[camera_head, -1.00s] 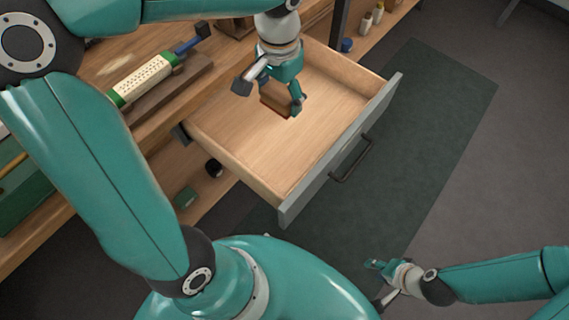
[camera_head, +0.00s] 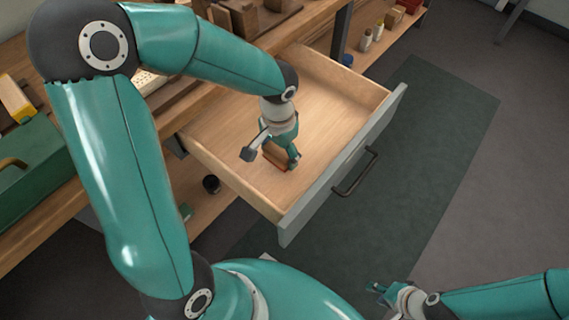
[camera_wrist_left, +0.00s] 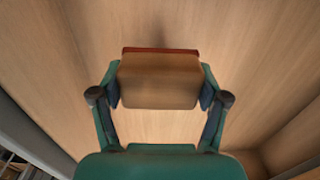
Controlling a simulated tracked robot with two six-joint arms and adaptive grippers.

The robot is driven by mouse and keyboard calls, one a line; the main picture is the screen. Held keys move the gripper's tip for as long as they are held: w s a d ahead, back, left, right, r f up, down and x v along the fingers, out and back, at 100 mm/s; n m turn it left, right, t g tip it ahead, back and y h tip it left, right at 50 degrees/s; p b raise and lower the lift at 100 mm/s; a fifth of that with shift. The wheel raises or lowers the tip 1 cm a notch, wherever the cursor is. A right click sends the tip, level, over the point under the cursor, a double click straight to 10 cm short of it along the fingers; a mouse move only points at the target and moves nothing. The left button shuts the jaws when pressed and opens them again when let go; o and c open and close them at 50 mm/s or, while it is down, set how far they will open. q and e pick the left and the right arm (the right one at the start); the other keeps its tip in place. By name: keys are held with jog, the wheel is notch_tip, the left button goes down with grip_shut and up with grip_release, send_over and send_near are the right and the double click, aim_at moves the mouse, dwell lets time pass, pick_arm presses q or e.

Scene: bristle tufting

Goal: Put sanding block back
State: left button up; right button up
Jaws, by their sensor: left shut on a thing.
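The sanding block (camera_head: 277,157) is a small brown wooden block with a reddish underside. My left gripper (camera_head: 280,153) is shut on it inside the open drawer (camera_head: 318,118). In the left wrist view the block (camera_wrist_left: 158,80) sits between the two fingers of the left gripper (camera_wrist_left: 158,92), with its red-brown edge on the far side. The drawer's wooden floor lies beneath it; I cannot tell whether the block touches the floor. My right gripper (camera_head: 388,295) is low at the bottom right, outside the drawer, and too small to read.
The drawer's grey front (camera_head: 345,165) with a dark handle (camera_head: 356,174) faces the dark green mat (camera_head: 430,150). The rest of the drawer floor is bare. A green toolbox (camera_head: 30,165) stands on the bench at left. Small bottles (camera_head: 372,36) stand on a shelf behind.

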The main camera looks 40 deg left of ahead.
aim_at(280, 160)
pick_arm(q)
jog(key=shift+f+b, duration=0.45)
jog(key=shift+f, duration=1.45)
jog(key=o, duration=1.1)
jog(key=shift+r, duration=0.25)
notch_tip(280, 160, up, 12)
jog(key=p, duration=0.3)
jog(key=shift+f, duration=0.2)
